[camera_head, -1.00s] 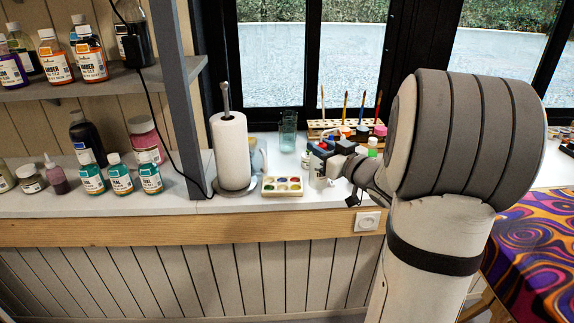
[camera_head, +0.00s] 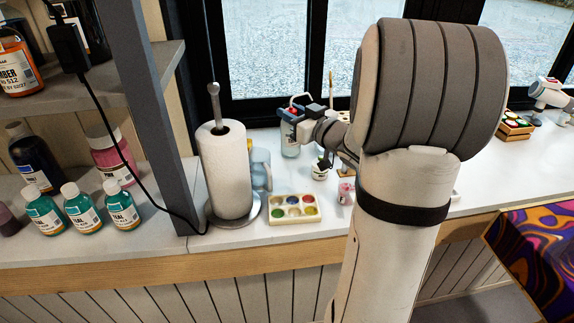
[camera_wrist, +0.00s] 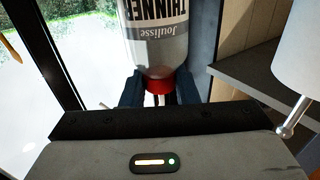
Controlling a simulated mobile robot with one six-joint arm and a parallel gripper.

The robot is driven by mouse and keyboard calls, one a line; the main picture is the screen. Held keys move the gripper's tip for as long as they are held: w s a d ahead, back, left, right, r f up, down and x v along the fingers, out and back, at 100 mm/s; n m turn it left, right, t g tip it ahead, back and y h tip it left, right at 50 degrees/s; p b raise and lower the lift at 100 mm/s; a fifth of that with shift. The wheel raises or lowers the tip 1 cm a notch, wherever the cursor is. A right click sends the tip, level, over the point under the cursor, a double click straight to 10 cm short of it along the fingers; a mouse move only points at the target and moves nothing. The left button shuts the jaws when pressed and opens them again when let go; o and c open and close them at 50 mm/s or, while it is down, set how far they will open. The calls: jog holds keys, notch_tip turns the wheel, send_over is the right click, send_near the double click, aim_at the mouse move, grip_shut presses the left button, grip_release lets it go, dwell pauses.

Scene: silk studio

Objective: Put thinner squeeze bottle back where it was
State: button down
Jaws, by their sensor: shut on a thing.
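The thinner squeeze bottle (camera_wrist: 160,45) fills the top middle of the wrist view, with a white label reading "Joulisse THINNER" upside down in the picture. Its red cap end (camera_wrist: 160,80) sits between the two dark fingers of my gripper (camera_wrist: 160,92). My gripper is shut on it. In the head view my gripper (camera_head: 292,118) is over the back of the white counter near the window, right of the paper towel roll (camera_head: 225,170). A pale see-through shape shows just below it; whether this is the bottle or a glass behind is hard to tell.
A paint palette (camera_head: 294,209) lies at the counter front. A blue spray bottle (camera_head: 261,165) stands beside the towel roll. Small pots (camera_head: 320,168) are close to my arm. Teal bottles (camera_head: 82,208) stand left of a grey post (camera_head: 150,110).

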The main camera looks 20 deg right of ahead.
aim_at(298, 149)
jog(key=f, duration=0.6)
jog(key=shift+w+d+b, duration=0.1)
jog(key=shift+w+b, duration=0.1)
jog(key=shift+b, duration=0.2)
jog(key=shift+f, duration=1.95)
jog(key=shift+s, duration=0.1)
